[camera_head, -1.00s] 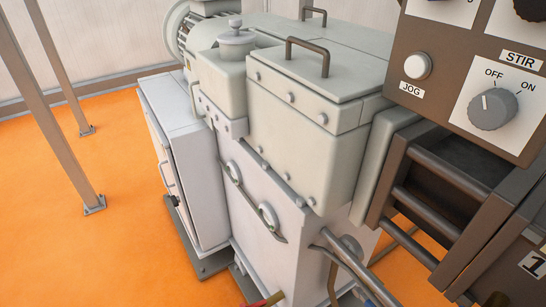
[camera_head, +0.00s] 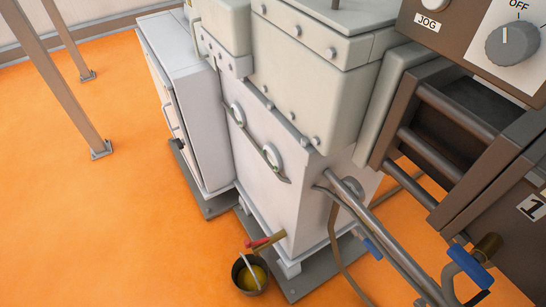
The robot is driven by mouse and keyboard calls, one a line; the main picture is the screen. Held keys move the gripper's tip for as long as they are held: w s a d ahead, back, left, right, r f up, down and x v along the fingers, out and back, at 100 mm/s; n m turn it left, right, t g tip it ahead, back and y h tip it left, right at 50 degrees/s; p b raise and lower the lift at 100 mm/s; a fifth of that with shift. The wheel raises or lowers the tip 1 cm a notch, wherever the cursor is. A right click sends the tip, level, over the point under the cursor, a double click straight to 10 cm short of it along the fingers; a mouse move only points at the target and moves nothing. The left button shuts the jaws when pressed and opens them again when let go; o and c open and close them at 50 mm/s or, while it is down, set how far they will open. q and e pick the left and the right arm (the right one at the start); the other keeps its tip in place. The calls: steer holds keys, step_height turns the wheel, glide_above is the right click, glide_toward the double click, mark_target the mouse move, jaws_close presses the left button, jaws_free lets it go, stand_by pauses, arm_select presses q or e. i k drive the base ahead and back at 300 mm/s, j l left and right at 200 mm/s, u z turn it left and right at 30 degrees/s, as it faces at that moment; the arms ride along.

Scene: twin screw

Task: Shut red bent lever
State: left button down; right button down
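The red lever (camera_head: 257,243) is a small handle on a brass-coloured valve stub (camera_head: 271,239) low on the front of the white machine housing (camera_head: 291,204). Its handle lies along the stub and points left; its exact bend is too small to tell. A dark bucket (camera_head: 249,275) with yellow contents stands on the floor just under the stub's end. Neither of my grippers is in view.
A blue-handled valve (camera_head: 470,266) sits at the lower right, and another blue handle (camera_head: 372,249) is on pipes (camera_head: 390,250) right of the housing. A dark control panel (camera_head: 470,35) juts in at upper right. Orange floor (camera_head: 120,220) is clear on the left.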

mark_target(247, 245)
steer(key=k+l, duration=0.15)
steer(key=k, duration=0.35)
steer(key=k+l, duration=0.15)
steer(key=k, duration=0.35)
steer(key=k+l, duration=0.15)
steer(key=k, duration=0.4)
